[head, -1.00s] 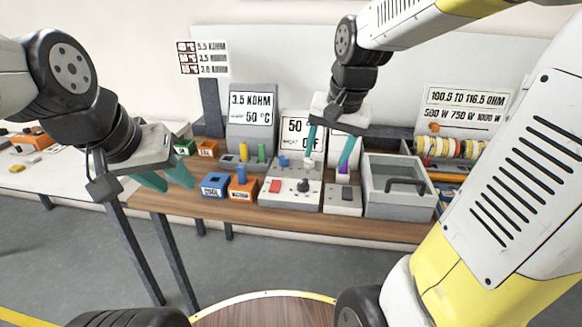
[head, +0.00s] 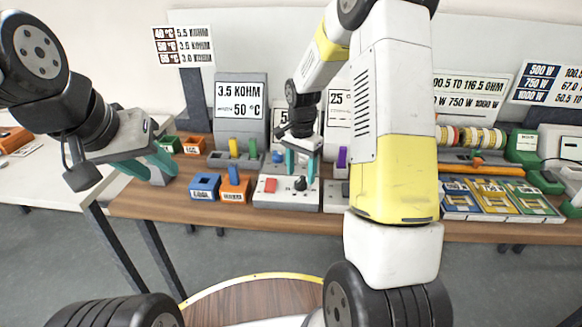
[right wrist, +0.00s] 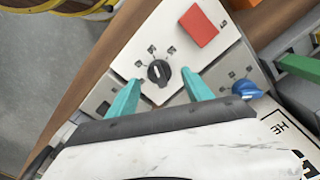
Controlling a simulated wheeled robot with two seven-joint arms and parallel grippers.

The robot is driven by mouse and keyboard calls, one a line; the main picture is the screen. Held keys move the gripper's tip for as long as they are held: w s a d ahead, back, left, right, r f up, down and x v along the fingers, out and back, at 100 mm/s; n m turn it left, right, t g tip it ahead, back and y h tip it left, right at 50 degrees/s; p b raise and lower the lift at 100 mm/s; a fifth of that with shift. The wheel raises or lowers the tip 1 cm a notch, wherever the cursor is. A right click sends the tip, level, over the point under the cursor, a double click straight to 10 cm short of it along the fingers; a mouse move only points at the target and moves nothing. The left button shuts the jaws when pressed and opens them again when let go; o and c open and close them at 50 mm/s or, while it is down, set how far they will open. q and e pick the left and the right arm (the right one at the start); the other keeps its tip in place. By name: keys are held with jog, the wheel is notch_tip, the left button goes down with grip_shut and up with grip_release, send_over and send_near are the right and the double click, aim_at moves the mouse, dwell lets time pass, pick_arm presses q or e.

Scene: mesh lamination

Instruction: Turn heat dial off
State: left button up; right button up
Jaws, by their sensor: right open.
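The heat dial is a black round knob (head: 300,184) on a white control box (head: 270,198) on the wooden table. In the right wrist view the black knob (right wrist: 158,72) has a white pointer mark and printed marks around it. My right gripper (head: 300,180) is open above the box, its teal fingertips on either side of the knob; in the right wrist view they (right wrist: 160,90) are short of it, with no clear contact. A red button (right wrist: 199,25) sits beside the knob. My left gripper (head: 155,165) is open and empty over the table's left end.
A blue knob (right wrist: 247,89) is near the right fingers. Blue (head: 205,185) and orange (head: 235,189) bins stand left of the box. A sign (head: 241,100) reads 3.5 KOHM, 50 °C. Panels and coils stand at the right. My right arm hides part of the table.

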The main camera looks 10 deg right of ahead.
aim_at(301, 179)
jog(key=shift+f, duration=1.5)
grip_shut()
